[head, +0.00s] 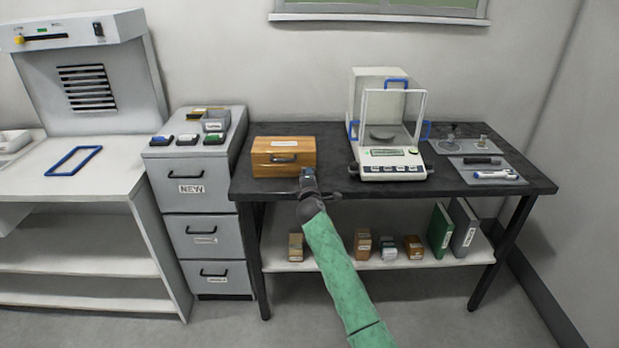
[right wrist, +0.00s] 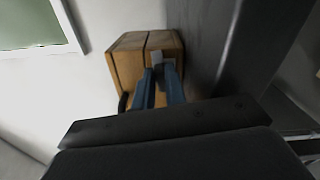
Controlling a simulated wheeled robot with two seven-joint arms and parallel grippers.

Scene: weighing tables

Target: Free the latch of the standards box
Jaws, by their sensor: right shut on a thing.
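The standards box (head: 265,171) is a closed wooden box at the left end of the dark table. It has a dark handle and a pale label. My right gripper (head: 308,174) is at the box's front right corner. The box also shows in the right wrist view (right wrist: 128,62), where the blue fingers of my right gripper (right wrist: 160,72) close on a small light grey latch (right wrist: 156,57) at the box's face. The fingers hide part of the latch, so I cannot tell its exact position. My left gripper is out of view.
A balance (head: 392,166) with a glass draft shield stands right of the box on the dark table (head: 330,150). Weights and a tray (head: 487,172) lie further right. A grey drawer cabinet (head: 190,172) stands left. A lower shelf (head: 340,262) holds small boxes and binders.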

